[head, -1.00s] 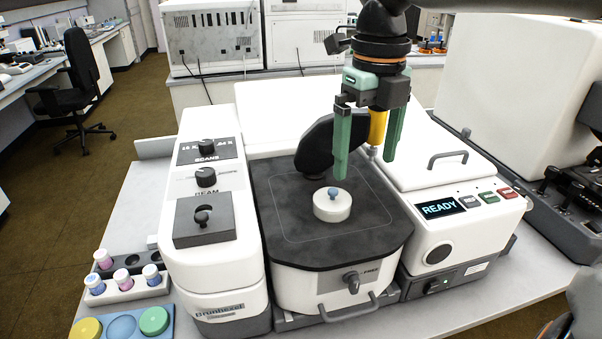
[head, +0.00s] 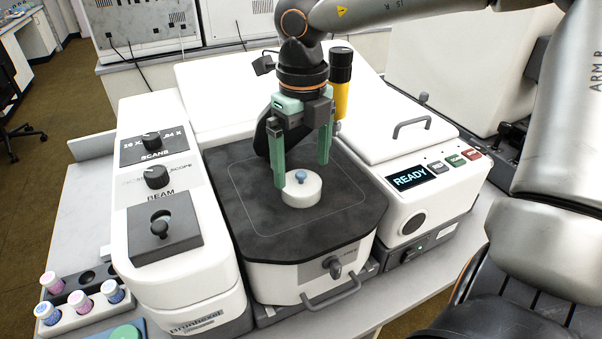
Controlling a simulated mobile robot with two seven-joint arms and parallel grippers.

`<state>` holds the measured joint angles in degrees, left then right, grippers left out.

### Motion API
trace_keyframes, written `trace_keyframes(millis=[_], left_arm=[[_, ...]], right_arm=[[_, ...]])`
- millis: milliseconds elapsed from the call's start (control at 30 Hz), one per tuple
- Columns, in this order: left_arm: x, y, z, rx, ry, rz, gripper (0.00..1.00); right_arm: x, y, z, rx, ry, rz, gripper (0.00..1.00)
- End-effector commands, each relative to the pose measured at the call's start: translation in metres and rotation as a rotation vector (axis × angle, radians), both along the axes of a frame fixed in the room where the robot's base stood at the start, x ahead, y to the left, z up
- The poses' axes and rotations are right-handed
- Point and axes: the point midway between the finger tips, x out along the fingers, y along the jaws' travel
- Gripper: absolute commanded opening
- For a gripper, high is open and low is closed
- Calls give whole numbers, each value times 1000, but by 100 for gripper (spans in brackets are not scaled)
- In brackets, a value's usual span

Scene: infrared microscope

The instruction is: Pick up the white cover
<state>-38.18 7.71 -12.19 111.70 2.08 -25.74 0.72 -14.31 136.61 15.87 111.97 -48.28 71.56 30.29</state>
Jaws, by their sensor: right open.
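The white cover (head: 301,192) is a low round disc with a blue-grey knob on top. It rests on the dark stage plate (head: 320,238) of the microscope. My right gripper (head: 302,176) has two green fingers, spread open, and hangs just above and behind the cover. Its left finger is close to the cover's left rim and its right finger is beyond the right rim. I cannot tell whether a finger touches the cover. The gripper holds nothing. My left gripper is out of view.
A control panel with knobs (head: 157,178) stands left of the stage. A READY display (head: 409,177) and buttons are on the right. A black and yellow eyepiece-like part (head: 341,85) rises behind the gripper. A vial rack (head: 78,310) is at lower left. The stage front is clear.

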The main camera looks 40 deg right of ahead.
Motion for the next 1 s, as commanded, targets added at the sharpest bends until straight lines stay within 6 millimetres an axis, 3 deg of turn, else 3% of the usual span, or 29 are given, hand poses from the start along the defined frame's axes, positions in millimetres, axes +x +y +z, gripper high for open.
trace_keyframes(millis=[233,533,1000], left_arm=[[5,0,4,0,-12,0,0],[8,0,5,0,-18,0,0],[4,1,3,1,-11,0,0]], right_arm=[[1,0,-36,1,4,0,100],[1,0,-40,1,2,-1,99],[1,0,-39,0,1,0,46]])
